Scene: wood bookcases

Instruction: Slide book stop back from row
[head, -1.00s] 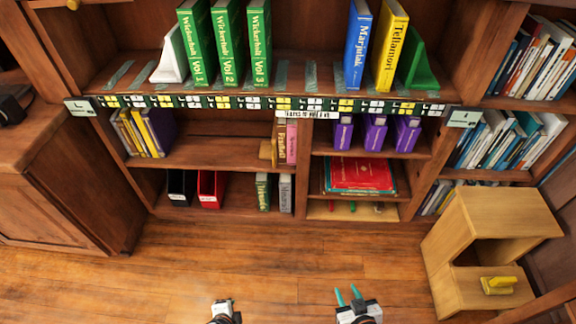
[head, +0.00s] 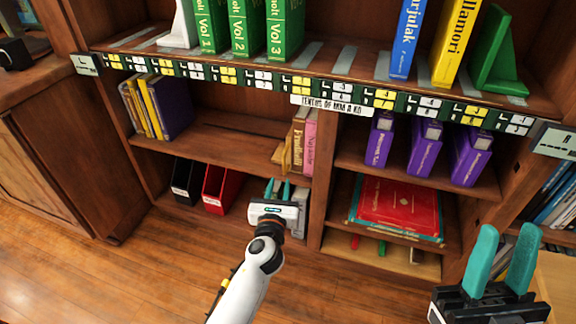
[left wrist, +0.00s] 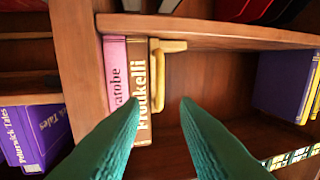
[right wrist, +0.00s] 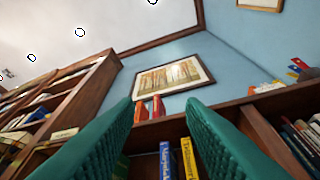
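Several leaning books (head: 160,105) stand at the left end of the same shelf, with bare shelf (head: 225,146) between. A label strip (head: 270,84) runs above. A white (head: 181,27) and a green stop (head: 500,55) stand on top.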

